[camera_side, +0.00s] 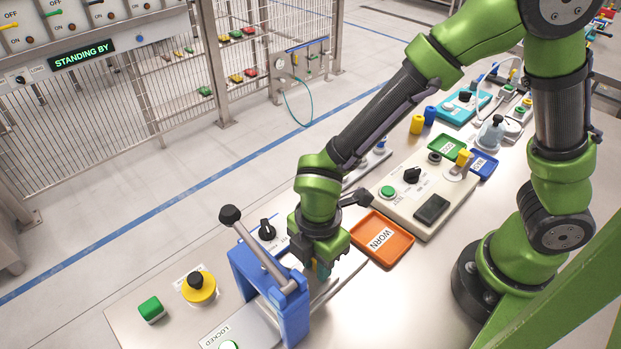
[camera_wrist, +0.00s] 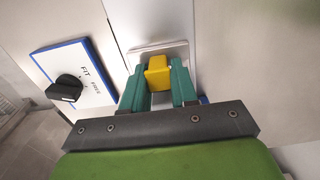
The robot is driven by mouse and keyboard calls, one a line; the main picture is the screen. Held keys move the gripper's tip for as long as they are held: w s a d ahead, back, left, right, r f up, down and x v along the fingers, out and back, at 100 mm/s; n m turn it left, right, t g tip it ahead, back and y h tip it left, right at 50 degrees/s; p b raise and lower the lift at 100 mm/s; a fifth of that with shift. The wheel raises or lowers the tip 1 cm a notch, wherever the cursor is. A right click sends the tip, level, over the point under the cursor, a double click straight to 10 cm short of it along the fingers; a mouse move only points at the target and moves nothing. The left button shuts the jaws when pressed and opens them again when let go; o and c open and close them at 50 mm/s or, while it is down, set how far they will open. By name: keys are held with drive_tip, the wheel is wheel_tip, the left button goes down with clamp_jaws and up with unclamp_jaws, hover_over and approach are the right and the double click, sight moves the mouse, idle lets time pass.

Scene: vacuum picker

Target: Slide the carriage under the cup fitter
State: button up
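The cup fitter is a blue frame (camera_side: 292,318) with a grey lever and dark ball knob, standing at the lower middle of the side view. My gripper (camera_side: 322,270) is low over the track, just right of the frame. In the wrist view, a pale carriage plate (camera_wrist: 140,54) carries a yellow block (camera_wrist: 158,72). The teal fingers of my gripper (camera_wrist: 160,85) are on both sides of the block and appear closed against it.
A FIT/FREE selector (camera_wrist: 66,88) lies left of the track. An orange WORN tray (camera_side: 368,246) and a panel with a green button (camera_side: 388,192) are to the right. A display (camera_side: 83,54) reads STANDING BY.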

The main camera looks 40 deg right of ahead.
drive_tip(key=shift+o, duration=1.4)
wheel_tip(320, 180, up, 17)
